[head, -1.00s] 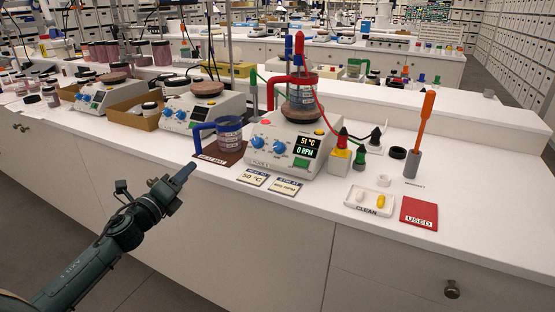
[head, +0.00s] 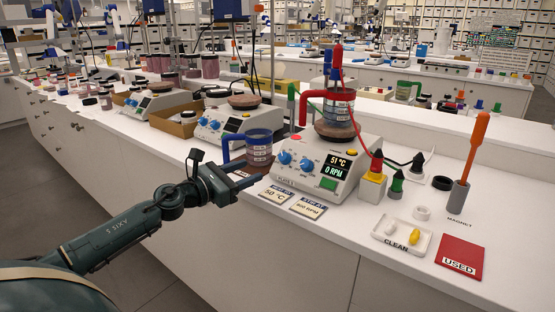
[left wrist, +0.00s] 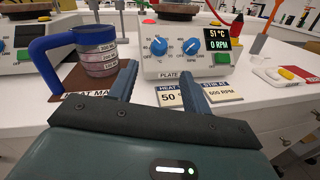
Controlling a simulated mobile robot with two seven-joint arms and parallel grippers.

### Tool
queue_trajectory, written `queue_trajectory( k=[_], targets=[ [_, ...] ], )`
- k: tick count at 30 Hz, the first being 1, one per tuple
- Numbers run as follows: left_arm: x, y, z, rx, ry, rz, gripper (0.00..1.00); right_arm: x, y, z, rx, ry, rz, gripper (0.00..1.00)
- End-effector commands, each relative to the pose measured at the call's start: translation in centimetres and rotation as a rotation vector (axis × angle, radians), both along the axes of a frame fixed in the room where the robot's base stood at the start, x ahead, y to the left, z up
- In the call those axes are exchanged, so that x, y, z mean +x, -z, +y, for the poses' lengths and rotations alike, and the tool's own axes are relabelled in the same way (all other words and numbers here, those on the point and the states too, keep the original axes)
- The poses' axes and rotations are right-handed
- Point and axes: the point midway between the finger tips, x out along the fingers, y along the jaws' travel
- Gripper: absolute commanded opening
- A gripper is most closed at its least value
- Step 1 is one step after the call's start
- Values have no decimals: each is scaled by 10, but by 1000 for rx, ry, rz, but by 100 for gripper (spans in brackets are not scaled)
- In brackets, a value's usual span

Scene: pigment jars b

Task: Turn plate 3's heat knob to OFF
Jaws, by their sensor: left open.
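The front hot plate (head: 322,176), marked PLATE, has two blue knobs on its sloped face; its number is hard to read. The left knob (head: 284,157), above the heat card, also shows in the left wrist view (left wrist: 158,46); its exact setting is too small to read. The right knob (head: 305,165) is beside it. The display (head: 340,166) reads 51 °C and 0 RPM. My left gripper (head: 252,180) is open and empty, in front of the plate and short of the knobs. In the left wrist view its fingers (left wrist: 158,80) point toward the plate. My right gripper is out of view.
A blue-handled beaker (head: 259,150) stands on a brown mat left of the plate. Two cards (head: 292,202) lie in front. A clean tray (head: 401,236) and red used pad (head: 460,256) are at right.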

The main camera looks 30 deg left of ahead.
Motion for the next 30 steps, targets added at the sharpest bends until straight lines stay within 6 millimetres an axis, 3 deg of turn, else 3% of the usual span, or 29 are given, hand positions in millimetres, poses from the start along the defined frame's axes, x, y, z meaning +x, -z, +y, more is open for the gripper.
queue_trajectory(
  k=[21,30],
  targets=[
    [92,-1,-24,-5,-3,-1,49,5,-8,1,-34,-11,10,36],
    [103,0,-27,-3,0,1,49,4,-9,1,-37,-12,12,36]
  ],
)
